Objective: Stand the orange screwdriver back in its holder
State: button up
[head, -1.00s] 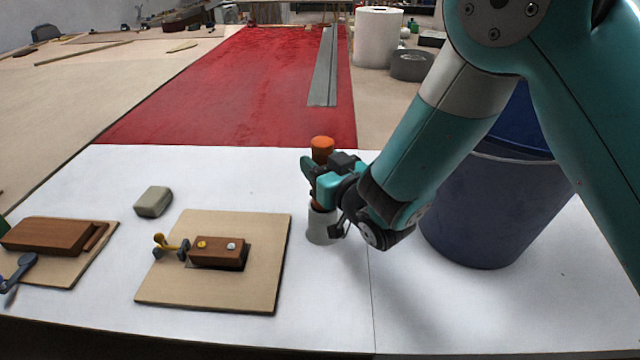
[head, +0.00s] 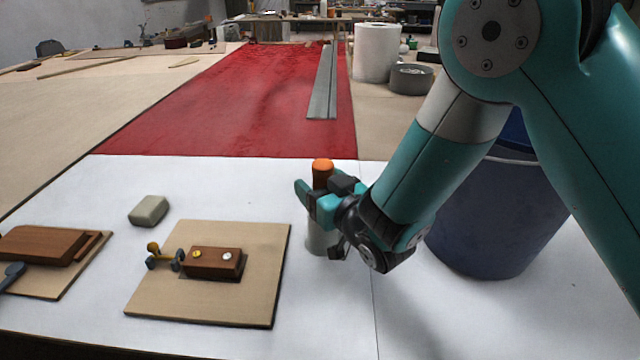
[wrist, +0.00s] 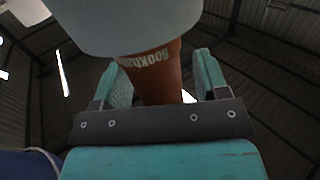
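The orange screwdriver (head: 322,168) stands upright, its handle end up, in the pale grey cylindrical holder (head: 318,241) on the white table. In the wrist view the orange handle (wrist: 160,78), with white lettering, rises behind the holder's pale body (wrist: 125,22). My gripper (head: 325,197) is around the handle, just above the holder. Its teal fingers (wrist: 162,82) stand on either side, with a gap showing at the right one, so it looks open. The screwdriver's shaft is hidden, and my gripper covers part of the holder.
A dark blue bin (head: 495,222) stands close to the right of my forearm. Left of the holder are a board (head: 205,302) with a small wooden block, a grey-green block (head: 149,210) and another board (head: 45,285). A red sheet (head: 240,100) lies behind.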

jog(key=shift+r+p, duration=0.25)
jog(key=shift+p, duration=0.05)
jog(key=p+v, duration=0.4)
jog(key=v, duration=0.8)
jog(key=shift+r, duration=0.3)
